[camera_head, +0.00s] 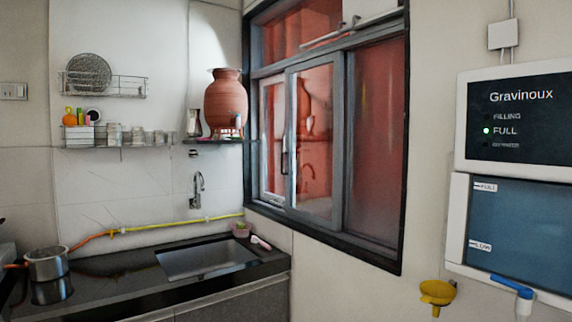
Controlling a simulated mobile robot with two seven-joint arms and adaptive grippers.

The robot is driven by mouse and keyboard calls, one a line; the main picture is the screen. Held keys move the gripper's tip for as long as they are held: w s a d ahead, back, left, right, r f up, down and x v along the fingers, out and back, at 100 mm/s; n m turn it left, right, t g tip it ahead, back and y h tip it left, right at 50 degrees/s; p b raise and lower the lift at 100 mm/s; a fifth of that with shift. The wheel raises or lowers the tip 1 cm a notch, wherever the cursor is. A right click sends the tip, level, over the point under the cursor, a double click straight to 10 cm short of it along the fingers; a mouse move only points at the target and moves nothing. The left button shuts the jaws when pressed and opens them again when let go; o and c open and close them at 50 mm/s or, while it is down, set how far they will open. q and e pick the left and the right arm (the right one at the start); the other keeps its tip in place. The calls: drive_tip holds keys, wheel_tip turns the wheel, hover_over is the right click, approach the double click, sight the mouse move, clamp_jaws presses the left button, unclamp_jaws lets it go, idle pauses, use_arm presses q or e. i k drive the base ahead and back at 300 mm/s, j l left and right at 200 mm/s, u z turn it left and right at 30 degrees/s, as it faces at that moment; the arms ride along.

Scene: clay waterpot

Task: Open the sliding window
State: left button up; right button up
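The sliding window (315,139) is set in the wall right of the sink, in a dark frame (405,150). It has grey-framed panes: a narrow left pane (273,125), a middle pane (315,185) reflecting the clay pot, and a reddish right pane (377,140). A dark upright handle (284,160) shows near the border of the left and middle panes. I cannot tell whether a gap is open between the panes. Neither of my grippers is in view.
A black counter (110,285) with a sink (205,258) and a steel pot (48,264) runs below and left of the window. A clay waterpot (226,103) stands on a shelf beside it. A water purifier (515,185) and yellow funnel (437,293) are on the right wall.

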sight(335, 224)
drive_tip(key=k+z, duration=0.1)
drive_tip(key=z, duration=1.3)
drive_tip(key=i+j, duration=0.15)
drive_tip(key=j, duration=0.25)
drive_tip(key=i+j, duration=0.15)
drive_tip(key=j, duration=0.3)
drive_tip(key=i+j, duration=0.1)
drive_tip(key=j, duration=0.3)
drive_tip(key=i+j+z, duration=0.1)
drive_tip(key=j, duration=0.35)
drive_tip(key=i+j, duration=0.2)
drive_tip(key=j, duration=0.2)
